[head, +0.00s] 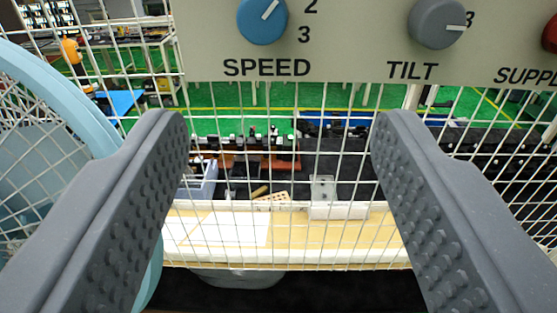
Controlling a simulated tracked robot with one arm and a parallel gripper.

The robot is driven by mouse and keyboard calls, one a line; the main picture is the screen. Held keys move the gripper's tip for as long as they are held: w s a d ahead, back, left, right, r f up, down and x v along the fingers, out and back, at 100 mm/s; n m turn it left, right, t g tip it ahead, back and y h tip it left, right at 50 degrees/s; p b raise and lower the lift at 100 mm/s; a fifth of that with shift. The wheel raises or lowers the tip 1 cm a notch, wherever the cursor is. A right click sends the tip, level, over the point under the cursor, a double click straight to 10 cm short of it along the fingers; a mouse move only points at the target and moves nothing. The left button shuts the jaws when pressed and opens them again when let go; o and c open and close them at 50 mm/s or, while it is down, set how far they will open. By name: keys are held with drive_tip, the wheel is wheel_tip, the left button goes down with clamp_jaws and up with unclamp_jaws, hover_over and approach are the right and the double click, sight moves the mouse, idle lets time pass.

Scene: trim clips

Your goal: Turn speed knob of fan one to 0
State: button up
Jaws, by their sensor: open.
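A blue round speed knob (261,21) is at the top of the head view on a beige panel (340,67), above the word SPEED. Its white mark points up and to the right, and the numbers 2 and 3 show to its right. The knob's top edge is cut off, and no 0 is in view. My gripper (280,125) is open and empty, its two grey studded fingers wide apart below the panel. In the picture the knob is above the gap between the fingertips. Part of a light blue fan ring (75,90) is at the left, partly behind the left finger.
A grey tilt knob (437,23) and a red knob (550,36) sit to the right on the same panel. A white wire grid (340,140) spans the view behind the fingers. Beyond it are a pale bench (300,240) and a green floor.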

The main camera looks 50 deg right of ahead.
drive_tip(key=shift+b+v, duration=0.75)
drive_tip(key=shift+v, duration=1.15)
drive_tip(key=shift+s+f, duration=0.1)
drive_tip(key=b+v, duration=0.3)
drive_tip(key=v, duration=1)
drive_tip(key=shift+s+a, duration=0.15)
drive_tip(key=shift+a, duration=0.1)
